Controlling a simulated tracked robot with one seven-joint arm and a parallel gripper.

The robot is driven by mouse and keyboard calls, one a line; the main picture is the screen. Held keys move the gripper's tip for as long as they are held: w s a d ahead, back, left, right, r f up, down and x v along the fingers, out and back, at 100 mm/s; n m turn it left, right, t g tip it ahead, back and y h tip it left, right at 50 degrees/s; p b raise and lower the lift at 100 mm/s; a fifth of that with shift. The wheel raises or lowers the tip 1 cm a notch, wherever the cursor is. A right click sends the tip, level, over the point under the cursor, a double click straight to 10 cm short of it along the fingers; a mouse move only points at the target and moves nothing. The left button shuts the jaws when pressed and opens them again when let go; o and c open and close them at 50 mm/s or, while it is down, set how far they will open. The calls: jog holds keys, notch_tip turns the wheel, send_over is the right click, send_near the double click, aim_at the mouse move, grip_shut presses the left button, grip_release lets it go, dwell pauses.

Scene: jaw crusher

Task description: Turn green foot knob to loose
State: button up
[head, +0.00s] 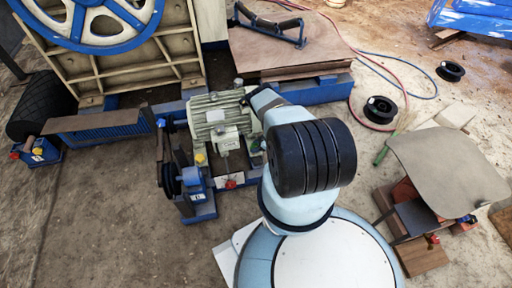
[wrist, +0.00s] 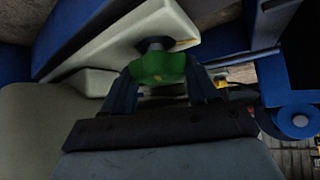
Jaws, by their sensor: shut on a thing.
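The green foot knob (wrist: 157,70) is a lobed knob on a dark stem, in the upper middle of the wrist view. My gripper (wrist: 163,66) has one dark blue finger on each side of it and is shut on it. The knob sits under a pale cast foot. In the head view a bit of green knob (head: 257,144) shows at the right side of the grey-green motor (head: 217,112), mostly hidden by my arm. I cannot tell the knob's turn angle.
A yellow knob (head: 200,158) and a red knob (head: 231,184) are close by on the motor's base. A blue pulley stand (head: 192,190) is left of my arm. A curved plate (head: 447,168) stands on blocks at right. Hoses lie behind; open floor is front left.

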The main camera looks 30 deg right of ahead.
jog(key=shift+w+a+n+g+y, duration=0.15)
jog(key=shift+a+n+g+y, duration=0.3)
jog(key=shift+n, duration=0.15)
jog(key=o, duration=1.1)
jog(key=shift+d, duration=0.2)
jog(key=shift+c, duration=0.2)
jog(key=shift+d, duration=0.1)
jog(key=v, duration=1.3)
jog(key=shift+s+r, duration=0.35)
